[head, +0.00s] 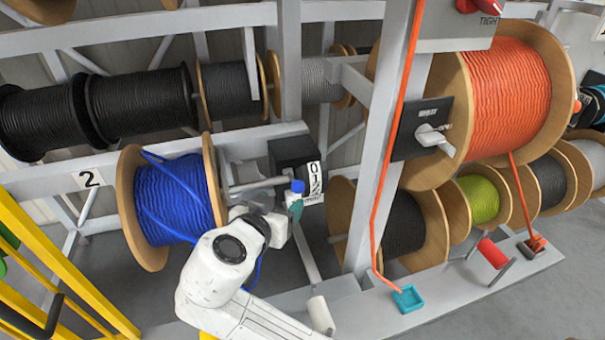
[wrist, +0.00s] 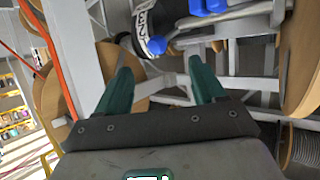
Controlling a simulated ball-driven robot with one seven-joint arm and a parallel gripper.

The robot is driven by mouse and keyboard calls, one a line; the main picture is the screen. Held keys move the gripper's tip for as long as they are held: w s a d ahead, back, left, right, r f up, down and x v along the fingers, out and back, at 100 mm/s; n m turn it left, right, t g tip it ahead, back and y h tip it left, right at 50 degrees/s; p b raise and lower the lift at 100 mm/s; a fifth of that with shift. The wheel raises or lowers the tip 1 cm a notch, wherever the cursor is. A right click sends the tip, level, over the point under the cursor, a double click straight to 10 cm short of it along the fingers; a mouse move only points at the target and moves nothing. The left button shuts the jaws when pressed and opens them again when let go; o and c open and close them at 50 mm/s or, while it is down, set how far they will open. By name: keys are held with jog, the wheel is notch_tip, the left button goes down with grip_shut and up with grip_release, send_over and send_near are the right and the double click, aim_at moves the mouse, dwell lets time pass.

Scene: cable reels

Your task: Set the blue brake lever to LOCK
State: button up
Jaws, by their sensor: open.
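The blue brake lever (head: 298,186) shows in the head view as a small blue tip beside a numbered dial (head: 315,180), right of the blue cable reel (head: 175,200). In the wrist view blue parts (wrist: 157,45) show close to the numbered dial (wrist: 146,18), beyond the fingertips. I cannot tell which setting the lever is at, and no LOCK mark is readable. My gripper (head: 294,209) is just below the blue tip in the head view. In the wrist view its two teal fingers (wrist: 162,72) are apart with nothing held between them; contact with the lever cannot be told.
A grey rack post (head: 385,150) with an orange cable stands right of my gripper. The orange reel (head: 505,85) and a white switch handle (head: 430,135) are farther right. A yellow rail (head: 60,265) is at the lower left. Open floor lies at the lower right.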

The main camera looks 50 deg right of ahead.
aim_at(294, 189)
jog(key=p+x, duration=0.1)
jog(key=x, duration=0.8)
jog(key=shift+w+d+p, duration=0.1)
jog(key=shift+d+p, duration=0.2)
jog(key=shift+p, duration=0.05)
jog(key=shift+w+d+f, duration=0.25)
jog(key=shift+d+f, duration=0.15)
jog(key=shift+d, duration=0.15)
grip_shut()
